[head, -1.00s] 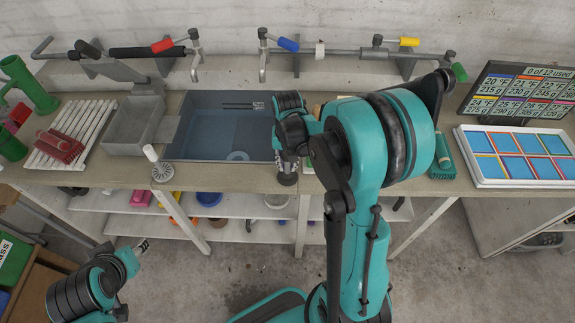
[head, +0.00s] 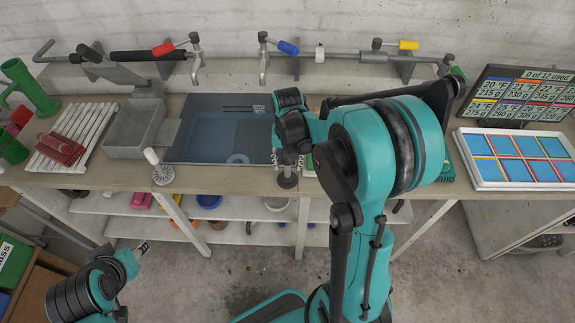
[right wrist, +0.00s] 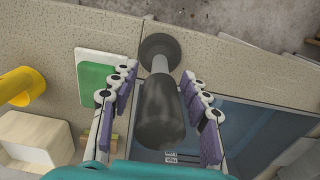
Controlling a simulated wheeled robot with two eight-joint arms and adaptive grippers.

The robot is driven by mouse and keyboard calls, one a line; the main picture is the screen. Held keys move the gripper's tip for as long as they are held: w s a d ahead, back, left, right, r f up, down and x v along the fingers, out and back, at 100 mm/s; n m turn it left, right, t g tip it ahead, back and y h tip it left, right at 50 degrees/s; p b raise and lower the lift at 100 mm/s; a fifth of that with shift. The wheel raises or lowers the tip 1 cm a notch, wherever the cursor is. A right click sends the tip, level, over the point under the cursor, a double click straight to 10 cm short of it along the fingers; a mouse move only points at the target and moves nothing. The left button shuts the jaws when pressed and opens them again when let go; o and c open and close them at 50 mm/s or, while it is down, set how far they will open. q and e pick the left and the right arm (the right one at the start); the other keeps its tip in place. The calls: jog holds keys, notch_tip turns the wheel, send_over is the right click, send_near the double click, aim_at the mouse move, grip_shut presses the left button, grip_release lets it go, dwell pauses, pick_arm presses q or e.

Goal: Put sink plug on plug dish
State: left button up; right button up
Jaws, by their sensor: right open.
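A grey plug-like piece with a thick dark handle (right wrist: 160,110) and a round base (right wrist: 160,48), which I take for the sink plug, stands at the sink's front right corner. Its dark base shows below my right gripper in the head view (head: 287,181). My right gripper (right wrist: 158,112) is open, its fingers on both sides of the handle with gaps. A white square dish with a green inside (right wrist: 96,80), perhaps the plug dish, lies beside it on the counter; my arm mostly hides it in the head view. My left gripper (head: 143,247) is low at the left, its jaws too small to judge.
The blue-grey sink (head: 200,130) has a ring-shaped drain (head: 238,158). A white-handled strainer-like piece (head: 161,172) stands at its front left. A grey basin (head: 130,128) and slatted rack (head: 75,135) are further left. A yellow tube (right wrist: 22,86) and pale block (right wrist: 35,138) lie near the dish.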

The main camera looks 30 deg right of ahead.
notch_tip(320, 180, up, 10)
jog(key=shift+f+p, duration=0.2)
jog(key=shift+p, duration=0.8)
jog(key=shift+s+a+r, duration=0.15)
jog(key=shift+r, duration=0.1)
jog(key=s+a+r+n+t, duration=0.3)
jog(key=s+a+n+t, duration=0.3)
jog(key=s+a, duration=0.4)
jog(key=shift+s+a+r+t, duration=0.15)
jog(key=shift+s+r+t, duration=0.2)
jog(key=shift+t, duration=0.25)
notch_tip(320, 180, down, 10)
jog(key=b, duration=0.9)
jog(key=shift+b, duration=0.3)
jog(key=shift+r, duration=0.1)
